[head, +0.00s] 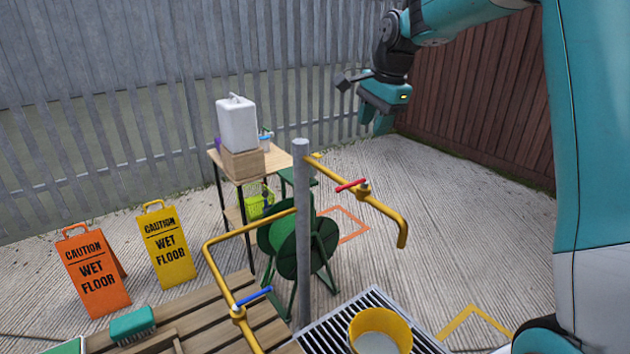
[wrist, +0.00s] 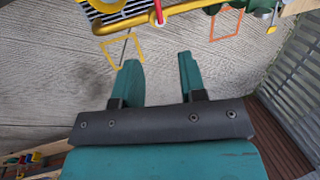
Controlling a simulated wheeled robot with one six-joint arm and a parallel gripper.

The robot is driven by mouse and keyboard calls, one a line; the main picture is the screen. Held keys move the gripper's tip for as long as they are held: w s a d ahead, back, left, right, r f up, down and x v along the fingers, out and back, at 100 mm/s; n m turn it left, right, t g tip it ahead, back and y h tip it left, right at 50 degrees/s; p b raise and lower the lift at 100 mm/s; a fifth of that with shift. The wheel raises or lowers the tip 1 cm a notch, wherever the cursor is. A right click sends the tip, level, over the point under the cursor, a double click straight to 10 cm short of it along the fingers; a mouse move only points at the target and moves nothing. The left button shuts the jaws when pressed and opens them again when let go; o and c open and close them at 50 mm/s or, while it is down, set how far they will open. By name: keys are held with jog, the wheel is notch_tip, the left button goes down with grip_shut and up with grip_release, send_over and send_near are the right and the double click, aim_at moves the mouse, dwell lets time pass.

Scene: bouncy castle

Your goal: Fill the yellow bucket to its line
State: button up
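The yellow bucket (head: 403,326) stands on a metal floor grate (head: 332,326) at the bottom of the head view. A pale surface shows inside it; I cannot tell if it is water, and no fill line is visible. A yellow pipe with a red lever (head: 352,185) ends in a downturned spout (head: 402,238) above the bucket's side of the grate. Another yellow pipe has a blue lever (head: 252,297). Both levers lie across their pipes. My gripper (head: 375,122) is raised behind the pipes, open and empty. The wrist view shows its fingers apart (wrist: 159,76) and the red lever (wrist: 159,12) beyond them.
A grey post (head: 302,230) holds the pipes, with a green hose reel (head: 285,243) behind it. A small table (head: 270,160) carries a white canister (head: 237,124). Orange (head: 93,273) and yellow (head: 167,246) wet-floor signs stand left. A green brush (head: 133,324) lies on wooden slats. Floor at right is clear.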

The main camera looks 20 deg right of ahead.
aim_at(355, 183)
jog(key=shift+h, duration=0.3)
jog(key=p+x, duration=0.1)
jog(key=x, duration=0.4)
jog(key=p+x, duration=0.1)
jog(key=x, duration=0.4)
jog(key=a+p+x, duration=0.1)
jog(key=x, duration=0.4)
jog(key=shift+s+f, duration=0.15)
grip_shut()
